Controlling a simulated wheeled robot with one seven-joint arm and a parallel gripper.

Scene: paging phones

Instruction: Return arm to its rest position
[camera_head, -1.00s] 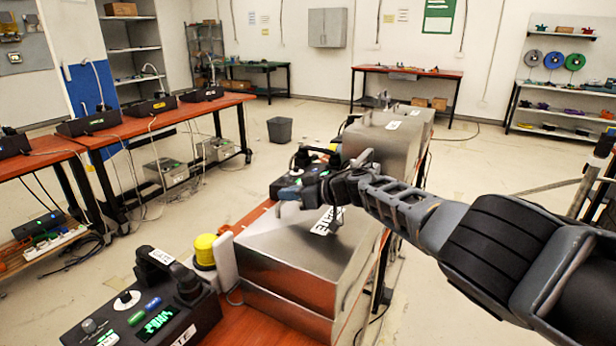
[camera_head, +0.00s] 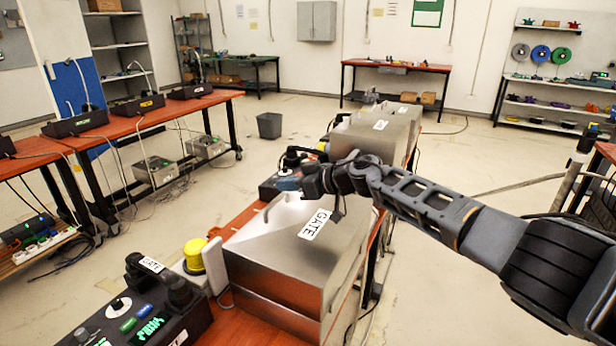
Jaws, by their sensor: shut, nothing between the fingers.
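My arm reaches in from the right edge, stretched toward the middle of the view. My gripper (camera_head: 288,184) is at its far end, above the back part of a metal box with a GATE label (camera_head: 300,250). The fingers are small and dark in the picture, and nothing shows held in them. Part of a dark device (camera_head: 270,190) behind the box is hidden by the gripper. I cannot tell the exact gap between the gripper and that device.
A black paging phone (camera_head: 140,318) with a green display and a yellow beacon (camera_head: 195,254) stand at the front of the red bench. More metal boxes (camera_head: 370,142) stand behind. A bin (camera_head: 269,125) stands on the floor. Open floor lies right of the bench (camera_head: 470,155).

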